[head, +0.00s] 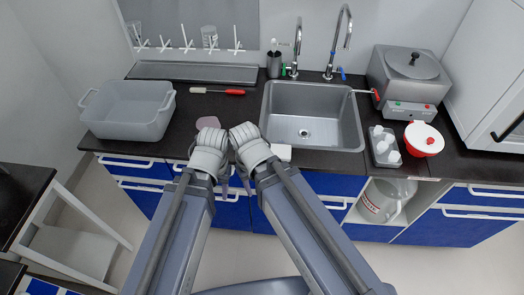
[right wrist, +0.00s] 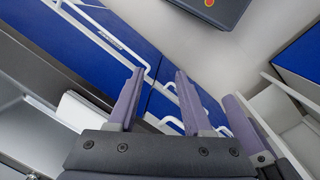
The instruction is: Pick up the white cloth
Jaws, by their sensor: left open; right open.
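A small flat white piece, which looks like the white cloth (head: 281,152), lies on the dark counter at the sink's front left corner. It also shows in the right wrist view (right wrist: 86,112), left of my right gripper and apart from it. My right gripper (right wrist: 158,75) is open and empty, with blue cabinet fronts behind its fingers. In the head view its fingers are mostly hidden by my arm. My left gripper (head: 225,186) is open, hanging down in front of the counter edge beside the right one. I see nothing in it.
The sink (head: 312,115) is set into the counter. A grey tub (head: 128,110) stands at the left, and a pinkish flat item (head: 208,122) lies behind my wrists. A bottle tray (head: 384,146) and a red-white pot (head: 423,139) stand at the right. Blue cabinets (head: 300,185) are below.

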